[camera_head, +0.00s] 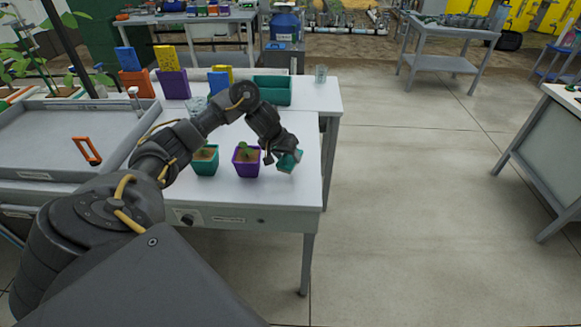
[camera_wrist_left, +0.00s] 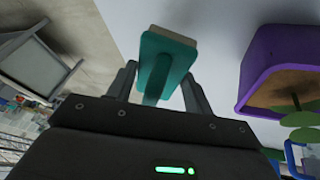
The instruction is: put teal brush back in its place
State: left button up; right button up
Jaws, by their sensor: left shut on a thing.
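My left gripper (camera_head: 275,158) reaches over the front right corner of the white table (camera_head: 312,142). It is shut on the teal brush (camera_head: 290,161), just right of the purple pot. In the left wrist view the teal brush (camera_wrist_left: 163,62) stands out between the two fingers of the left gripper (camera_wrist_left: 158,88), with a pale edge at its far end. Whether the brush touches the table top is hard to tell. My right gripper is not in view. No marked place for the brush can be made out.
A purple pot (camera_head: 246,164) and a teal pot (camera_head: 205,163), each with a seedling, stand left of the gripper. A teal bin (camera_head: 272,91) and a clear cup (camera_head: 321,74) stand farther back. A grey tray (camera_head: 60,178) with an orange-handled tool lies left.

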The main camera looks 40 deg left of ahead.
aim_at(288, 160)
pick_arm(q)
jog(key=shift+w+d+f, duration=0.2)
jog(key=shift+f, duration=0.1)
jog(key=f, duration=0.3)
jog(key=shift+w+d+f+b, duration=0.15)
jog(key=shift+w+d+b, duration=0.05)
jog(key=shift+b, duration=0.15)
jog(key=shift+f, duration=0.25)
jog(key=shift+a+r, duration=0.1)
jog(key=o, duration=0.9)
jog(key=shift+o, duration=0.2)
